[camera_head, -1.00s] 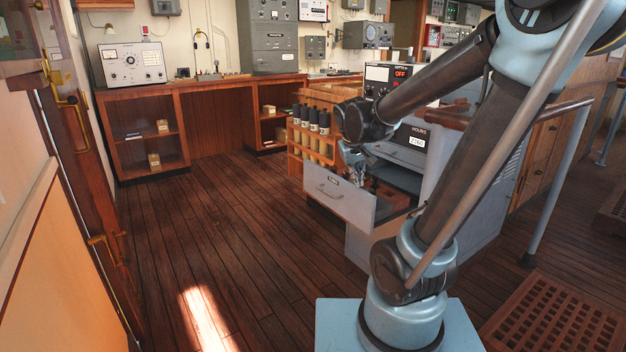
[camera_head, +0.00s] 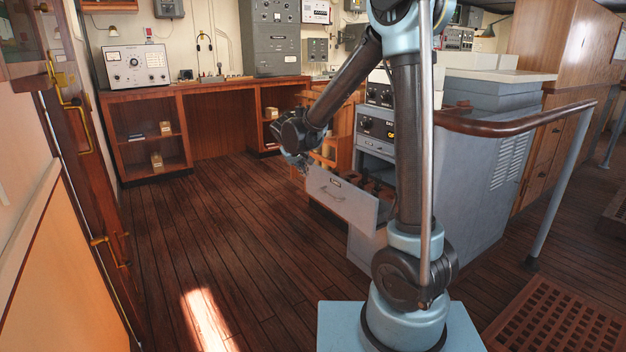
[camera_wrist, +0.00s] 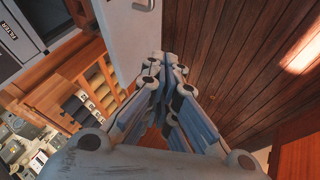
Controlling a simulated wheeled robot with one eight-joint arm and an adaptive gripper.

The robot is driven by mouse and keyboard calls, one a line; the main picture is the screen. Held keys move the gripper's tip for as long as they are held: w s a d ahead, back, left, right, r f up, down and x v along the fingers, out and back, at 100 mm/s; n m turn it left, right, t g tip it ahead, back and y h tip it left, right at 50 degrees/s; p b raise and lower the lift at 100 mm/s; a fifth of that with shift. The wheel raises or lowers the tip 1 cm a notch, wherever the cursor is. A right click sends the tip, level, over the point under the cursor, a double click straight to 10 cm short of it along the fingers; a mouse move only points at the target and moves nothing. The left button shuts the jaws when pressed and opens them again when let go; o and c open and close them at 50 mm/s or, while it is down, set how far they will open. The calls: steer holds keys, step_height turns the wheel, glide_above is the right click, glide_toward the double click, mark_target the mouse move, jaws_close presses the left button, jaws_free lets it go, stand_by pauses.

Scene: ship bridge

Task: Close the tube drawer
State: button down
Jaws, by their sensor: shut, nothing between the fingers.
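The tube drawer (camera_head: 340,199) stands pulled out of the grey cabinet (camera_head: 440,205), its light grey front with handle facing the open floor. Dark reddish-brown contents show inside it. In the wrist view the drawer front (camera_wrist: 128,38) is a pale panel at top centre, with its handle (camera_wrist: 143,4) at the top edge. My gripper (camera_head: 300,164) is at the upper left end of the drawer front, in front of the wooden rack. In the wrist view my gripper (camera_wrist: 168,66) is shut and empty, its fingertips near the panel's lower edge. I cannot tell whether they touch it.
A wooden rack (camera_head: 345,128) stands behind the drawer, partly hidden by my arm. A handrail (camera_head: 520,125) runs along the right side. Wooden shelves (camera_head: 150,140) line the back wall. The plank floor (camera_head: 230,230) left of the drawer is clear.

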glide_toward(318, 184)
step_height(318, 184, down, 4)
steer(key=a, duration=0.2)
steer(key=shift+w+d, duration=1.3)
steer(key=shift+w, duration=0.15)
